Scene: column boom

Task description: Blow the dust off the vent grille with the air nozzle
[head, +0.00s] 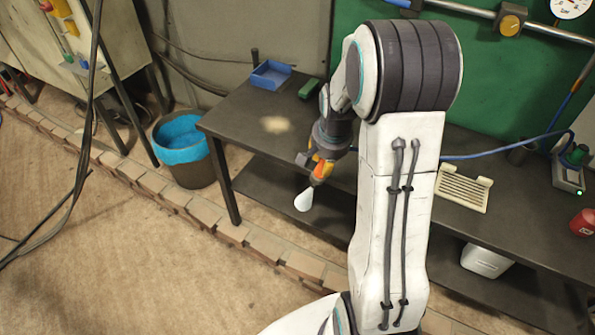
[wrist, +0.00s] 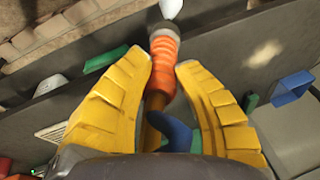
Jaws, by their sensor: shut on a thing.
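My gripper (wrist: 165,75) is shut on the air nozzle, whose ribbed orange body (wrist: 165,55) sits between the yellow fingers. In the head view the orange nozzle (head: 322,170) hangs below my wrist, tilted down past the bench's front edge. A white drop-shaped piece (head: 304,200) shows at its tip; I cannot tell whether it is solid or air. The cream slatted vent grille (head: 463,189) lies on the bench, right of my arm and apart from the nozzle. It also shows in the wrist view (wrist: 50,133). I cannot make out dust on it.
The dark bench (head: 235,118) bears a tan patch (head: 275,124), a blue tray (head: 271,74) and a green block (head: 310,88). A red can (head: 583,222) stands right of the grille. A blue-lined bin (head: 183,145) is left. A blue hose (head: 490,151) runs behind my arm.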

